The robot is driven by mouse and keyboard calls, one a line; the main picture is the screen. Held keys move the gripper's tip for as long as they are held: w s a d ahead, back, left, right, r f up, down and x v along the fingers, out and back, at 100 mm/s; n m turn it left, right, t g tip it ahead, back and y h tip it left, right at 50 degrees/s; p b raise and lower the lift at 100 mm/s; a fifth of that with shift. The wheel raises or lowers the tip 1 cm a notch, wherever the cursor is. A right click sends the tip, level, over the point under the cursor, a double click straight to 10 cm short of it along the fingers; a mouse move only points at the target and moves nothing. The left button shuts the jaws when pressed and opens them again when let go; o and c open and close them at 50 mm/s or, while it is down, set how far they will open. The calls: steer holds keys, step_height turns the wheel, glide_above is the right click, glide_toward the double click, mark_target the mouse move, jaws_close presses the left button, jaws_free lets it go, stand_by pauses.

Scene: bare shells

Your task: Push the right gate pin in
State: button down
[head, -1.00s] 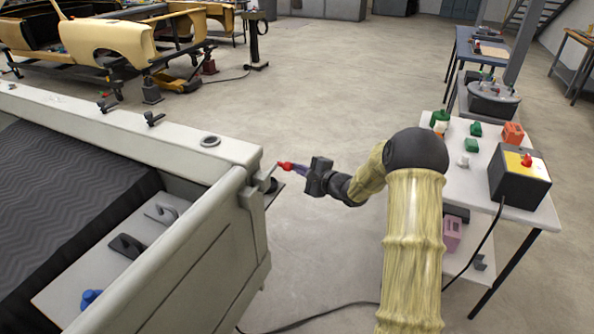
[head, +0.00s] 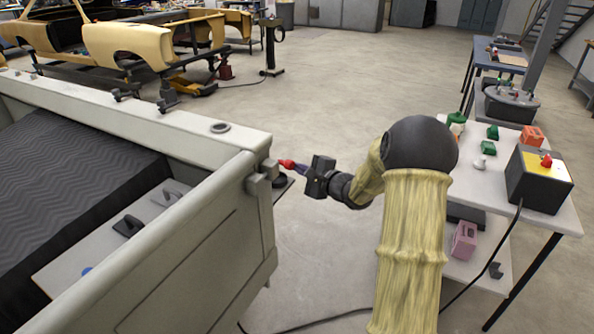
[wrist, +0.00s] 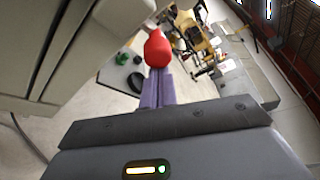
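The grey truck bed's gate (head: 200,240) runs along its near right side. A grey latch block (head: 262,182) sits at the gate's far upper corner. A small grey piece (head: 270,165) on it may be the right gate pin, but it is too small to tell. My gripper (head: 288,165) points left at this corner, its red tip just right of the block. Contact cannot be made out. In the wrist view the purple fingers lie together behind the rounded red tip (wrist: 158,48). No separate held thing shows. The pale gate panel (wrist: 60,50) is at left.
A white table (head: 500,150) with a yellow-topped control box (head: 538,180) and small coloured parts stands to the right. A cable runs over the floor below my arm. Yellow car bodies (head: 130,50) stand at the back left. The floor behind the gripper is clear.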

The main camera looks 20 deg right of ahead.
step_height(320, 180, down, 2)
steer(key=w+d+b, duration=0.3)
steer(key=b+v, duration=0.1)
steer(key=v, duration=0.9)
steer(key=shift+s+a, duration=0.2)
steer(key=shift+s, duration=0.2)
